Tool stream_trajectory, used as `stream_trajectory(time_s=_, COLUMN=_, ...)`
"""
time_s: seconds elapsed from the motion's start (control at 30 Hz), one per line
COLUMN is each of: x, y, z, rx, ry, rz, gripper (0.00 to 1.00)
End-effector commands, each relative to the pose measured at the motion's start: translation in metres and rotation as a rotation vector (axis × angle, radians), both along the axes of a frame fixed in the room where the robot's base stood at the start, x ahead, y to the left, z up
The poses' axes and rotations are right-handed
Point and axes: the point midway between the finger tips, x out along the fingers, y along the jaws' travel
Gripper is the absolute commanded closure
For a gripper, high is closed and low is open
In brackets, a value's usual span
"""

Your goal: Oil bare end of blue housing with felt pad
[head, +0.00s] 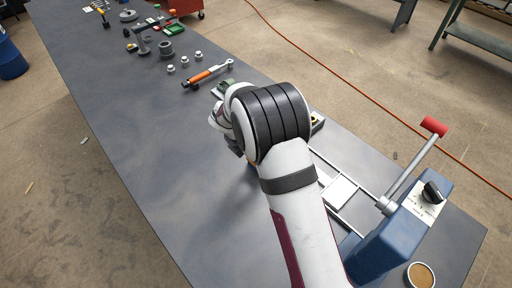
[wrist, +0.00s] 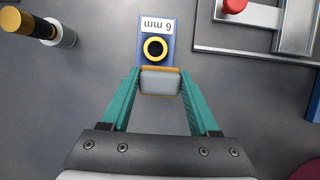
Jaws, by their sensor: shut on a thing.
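In the wrist view a blue block (wrist: 155,22) lies on the table top, with a white "6 mm" label and a black hole ringed in yellow. It looks like the blue housing. My gripper (wrist: 160,82) has its green fingers shut on a grey block with a tan edge, which looks like the felt pad (wrist: 160,81). The pad is right by the block's near end, close to the yellow ring. I cannot tell whether they touch. In the head view my arm hides the gripper fingers, the pad and the block.
A yellow-and-black handled piece (wrist: 40,25) stands at the wrist view's upper left. A metal frame (wrist: 270,45) with a red knob (wrist: 234,5) is at upper right. In the head view a blue machine (head: 385,235) with a red-ended lever (head: 434,127) stands right; an orange-handled wrench (head: 208,74) lies beyond.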

Motion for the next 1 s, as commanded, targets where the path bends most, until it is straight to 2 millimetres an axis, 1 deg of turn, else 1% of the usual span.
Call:
stream_trajectory(time_s=0.07, x=0.0, y=0.0, z=-0.009, rx=0.0, ry=0.002, rz=0.001, gripper=0.83)
stream_trajectory(time_s=0.13, x=0.004, y=0.004, z=-0.012, rx=0.0, ry=-0.001, rz=0.001, gripper=0.83)
stream_trajectory(time_s=0.53, x=0.029, y=0.029, z=-0.009, rx=0.001, ry=-0.001, rz=0.0, gripper=0.83)
stream_trajectory(time_s=0.9, x=0.004, y=0.004, z=-0.008, rx=0.0, ry=0.0, rz=-0.001, gripper=0.83)
stream_trajectory(time_s=1.0, x=0.0, y=0.0, z=-0.005, rx=0.001, ry=-0.001, rz=0.0, gripper=0.83)
